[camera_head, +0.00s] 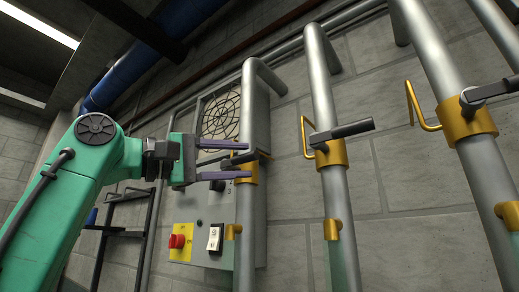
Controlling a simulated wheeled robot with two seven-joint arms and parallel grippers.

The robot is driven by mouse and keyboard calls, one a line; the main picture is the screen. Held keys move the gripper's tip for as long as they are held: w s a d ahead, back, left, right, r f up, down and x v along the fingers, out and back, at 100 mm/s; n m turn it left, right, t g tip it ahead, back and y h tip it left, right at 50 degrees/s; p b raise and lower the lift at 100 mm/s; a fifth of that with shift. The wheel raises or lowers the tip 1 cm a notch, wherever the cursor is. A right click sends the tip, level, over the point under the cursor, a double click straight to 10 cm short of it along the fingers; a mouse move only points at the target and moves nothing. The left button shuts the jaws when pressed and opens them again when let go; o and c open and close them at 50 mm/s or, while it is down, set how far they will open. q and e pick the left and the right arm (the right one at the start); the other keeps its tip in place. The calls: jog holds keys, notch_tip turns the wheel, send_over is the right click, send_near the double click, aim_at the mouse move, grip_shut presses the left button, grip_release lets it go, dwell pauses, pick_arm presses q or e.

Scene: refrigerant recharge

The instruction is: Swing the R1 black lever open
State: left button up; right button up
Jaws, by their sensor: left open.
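My left gripper (248,159) comes in from the left. It is open, with one purple finger above and one below a black lever (238,160) on the left pipe's brass valve (247,173). The lever lies between the fingers; contact cannot be told. The middle pipe has a brass valve (331,156) with a black lever (343,131) pointing right and slightly up. The right pipe has a similar brass valve (465,122) with a black lever (490,90). I can read no R1 label, so which lever is R1 cannot be told. My right gripper is out of view.
A grey control box with a red knob (177,241) and a white switch (215,238) stands behind the left pipe. A round fan grille (221,114) is above it. Brass hooks (304,135) stick out beside the pipes. A dark rack (126,232) stands at lower left.

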aim_at(260, 157)
pick_arm(q)
jog(key=x, duration=0.1)
jog(key=p+x, duration=0.1)
jog(key=x, duration=0.1)
jog(key=p+x, duration=0.1)
jog(key=shift+s+d+r, duration=0.15)
jog(key=shift+d+r, duration=0.25)
jog(key=shift+d, duration=0.1)
jog(key=shift+d+f, duration=0.1)
jog(key=shift+w+f, duration=0.1)
jog(key=shift+w, duration=0.25)
grip_shut()
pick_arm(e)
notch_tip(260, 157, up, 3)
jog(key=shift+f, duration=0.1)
